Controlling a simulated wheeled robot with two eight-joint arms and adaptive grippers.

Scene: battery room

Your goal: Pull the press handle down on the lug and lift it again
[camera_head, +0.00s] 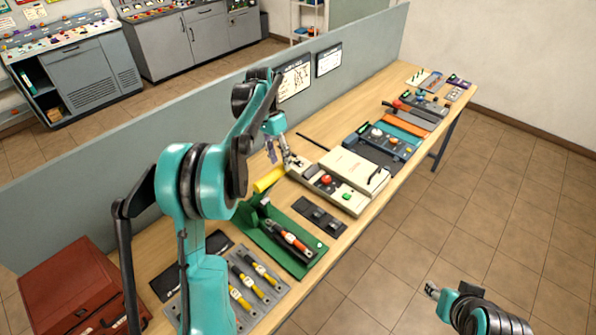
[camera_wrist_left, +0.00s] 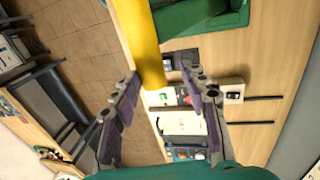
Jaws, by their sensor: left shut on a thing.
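The yellow press handle (camera_head: 268,180) sticks up at a slant from the green press (camera_head: 245,215) on the bench. The lug is too small or hidden to make out. My right gripper (camera_head: 432,290) is low at the right, over the floor, away from the bench; its jaws are unclear.
An orange-and-black tool (camera_head: 292,240) lies on the green base. Yellow-handled tools on a grey rack (camera_head: 222,270) and a red case (camera_head: 75,290) are nearer. A cream box (camera_head: 350,175) and a red-button panel (camera_head: 325,180) stand beyond. A grey partition (camera_head: 80,200) borders the bench.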

